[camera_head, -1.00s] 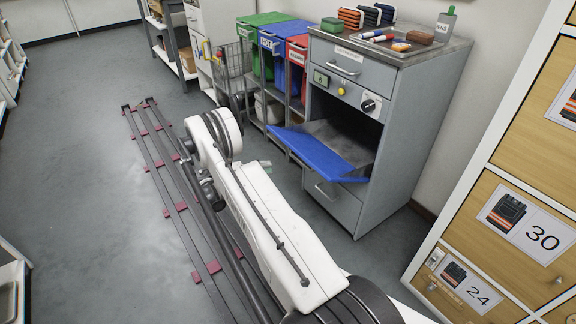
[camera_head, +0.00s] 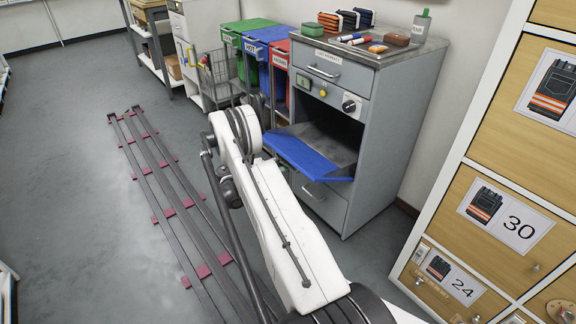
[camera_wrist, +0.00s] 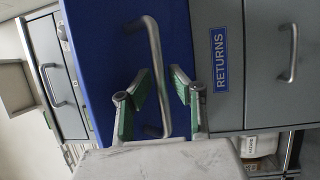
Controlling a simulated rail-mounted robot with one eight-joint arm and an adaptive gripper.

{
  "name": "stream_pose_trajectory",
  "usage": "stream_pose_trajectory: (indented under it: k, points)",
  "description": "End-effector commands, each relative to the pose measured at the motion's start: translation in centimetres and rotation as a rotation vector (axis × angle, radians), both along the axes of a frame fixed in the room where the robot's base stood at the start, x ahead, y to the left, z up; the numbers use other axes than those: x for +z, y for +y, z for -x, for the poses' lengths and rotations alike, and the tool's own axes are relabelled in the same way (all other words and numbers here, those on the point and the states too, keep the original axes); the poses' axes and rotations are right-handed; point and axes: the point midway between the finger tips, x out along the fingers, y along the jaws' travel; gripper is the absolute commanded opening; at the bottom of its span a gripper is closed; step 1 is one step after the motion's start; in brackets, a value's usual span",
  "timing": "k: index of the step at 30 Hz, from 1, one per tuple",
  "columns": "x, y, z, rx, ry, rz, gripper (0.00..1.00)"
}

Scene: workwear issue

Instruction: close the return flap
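The return flap (camera_head: 303,153) is a blue panel on the front of the grey cabinet (camera_head: 386,150). It hangs open, sloping outward below a dark opening. In the wrist view a blue panel (camera_wrist: 100,60), apparently the flap, fills the middle, with a metal bar handle (camera_wrist: 156,60). A blue RETURNS label (camera_wrist: 221,59) is on the grey front beside it. My gripper (camera_wrist: 160,98) is open, its green-padded fingers either side of the handle's line in the picture. Contact with the handle cannot be told. In the head view my gripper is hidden behind my white arm.
Green (camera_head: 230,38), blue (camera_head: 257,50) and red (camera_head: 280,58) bins stand left of the cabinet. Its top holds a tray with markers, blocks and a bottle (camera_head: 421,27). Wooden lockers (camera_head: 480,260) stand at the right. Open floor (camera_head: 60,200) lies left of my rail.

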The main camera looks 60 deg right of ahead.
Motion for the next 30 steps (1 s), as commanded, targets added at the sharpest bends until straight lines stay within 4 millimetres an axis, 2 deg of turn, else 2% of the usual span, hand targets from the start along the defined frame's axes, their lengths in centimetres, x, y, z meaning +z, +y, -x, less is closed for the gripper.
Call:
stream_pose_trajectory:
  k: [10,14,15,30]
  points:
    - [0.03,-0.28,0.13,0.001,0.0,0.0,0.19]
    - [0.03,-0.28,0.13,0.001,0.0,0.0,0.01]
    - [0.03,-0.28,0.13,0.001,0.0,0.0,0.0]
    - [0.43,-0.48,0.47,-0.003,-0.004,-0.014,0.0]
